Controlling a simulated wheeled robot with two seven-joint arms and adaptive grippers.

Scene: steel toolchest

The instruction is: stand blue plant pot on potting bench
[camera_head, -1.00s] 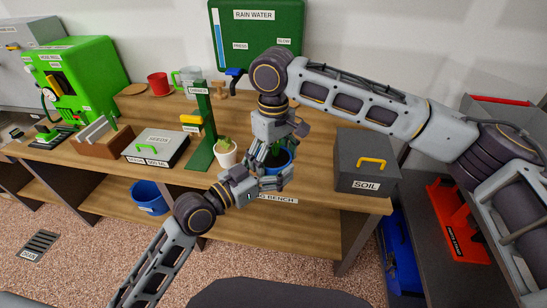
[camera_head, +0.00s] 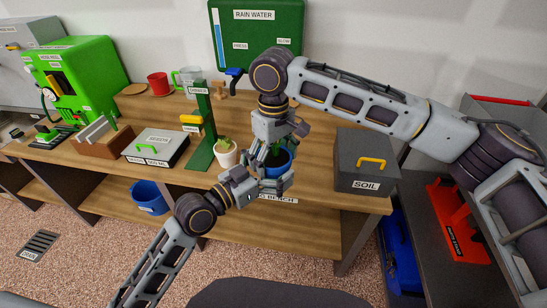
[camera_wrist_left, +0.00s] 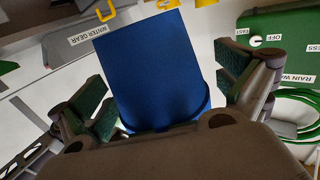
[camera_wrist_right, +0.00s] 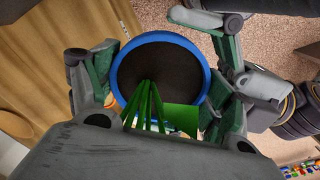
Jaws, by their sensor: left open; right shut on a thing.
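The blue plant pot (camera_head: 284,160) holds dark soil and green leaves. It is near the front edge of the wooden potting bench (camera_head: 318,205); I cannot tell whether its base touches the bench. My right gripper (camera_head: 272,150) comes from above and is shut on the pot; the right wrist view shows its fingers on both sides of the blue rim (camera_wrist_right: 205,75). My left gripper (camera_head: 272,184) is open at the pot's front, and in the left wrist view the pot's blue wall (camera_wrist_left: 155,70) lies between its spread fingers. The grippers hide part of the pot.
A white pot with a plant (camera_head: 226,155) stands just left, by a green post (camera_head: 204,125). A grey soil box (camera_head: 366,160) stands to the right. A blue bucket (camera_head: 148,197) sits on the lower shelf. The rain water panel (camera_head: 258,35) is behind.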

